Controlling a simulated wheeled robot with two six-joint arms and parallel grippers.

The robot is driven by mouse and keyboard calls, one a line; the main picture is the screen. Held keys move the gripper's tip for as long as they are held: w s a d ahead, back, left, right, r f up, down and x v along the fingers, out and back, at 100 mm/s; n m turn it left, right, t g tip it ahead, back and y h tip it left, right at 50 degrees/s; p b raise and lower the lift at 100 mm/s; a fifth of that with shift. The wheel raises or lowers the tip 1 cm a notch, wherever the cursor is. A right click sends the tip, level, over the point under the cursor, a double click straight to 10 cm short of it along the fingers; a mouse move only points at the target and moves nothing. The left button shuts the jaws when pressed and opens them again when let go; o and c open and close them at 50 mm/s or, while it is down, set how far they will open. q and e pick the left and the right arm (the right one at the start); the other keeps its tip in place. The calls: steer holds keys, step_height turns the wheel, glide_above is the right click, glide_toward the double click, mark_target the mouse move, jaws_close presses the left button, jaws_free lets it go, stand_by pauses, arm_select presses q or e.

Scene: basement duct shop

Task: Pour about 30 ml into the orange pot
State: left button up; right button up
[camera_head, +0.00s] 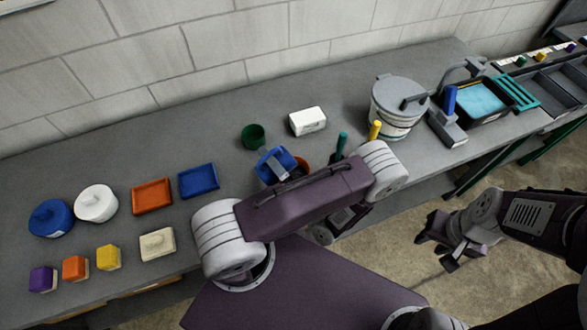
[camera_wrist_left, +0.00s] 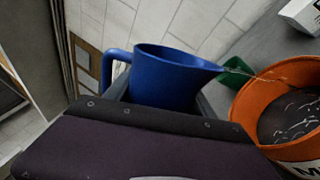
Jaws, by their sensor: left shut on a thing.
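A blue jug (camera_head: 270,162) is held in my left gripper (camera_head: 281,168), which is mostly hidden behind my arm in the head view. In the left wrist view the jug (camera_wrist_left: 172,80) is tilted, with its spout towards the orange pot (camera_wrist_left: 245,112). A thin clear stream runs from the spout over the pot's near rim. The pot has dark contents with pale streaks and a partly visible label. In the head view only a bit of the orange pot (camera_head: 303,163) shows beside the jug. My right gripper (camera_head: 434,250) hangs open and empty off the bench's front.
A green pot (camera_head: 253,136) and white box (camera_head: 308,121) stand behind the jug. Orange (camera_head: 152,196) and blue (camera_head: 199,181) trays, lidded tubs and coloured blocks are at left. A grey lidded bucket (camera_head: 398,105) and a black tray (camera_head: 512,99) are at right.

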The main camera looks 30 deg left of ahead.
arm_select(q)
steer(key=shift+s+a, duration=0.35)
steer(key=shift+s, duration=0.3)
steer(key=shift+s+a+f+m, duration=0.15)
steer(key=shift+s+a+m, duration=0.05)
steer(key=shift+m, duration=0.5)
stand_by(0.6)
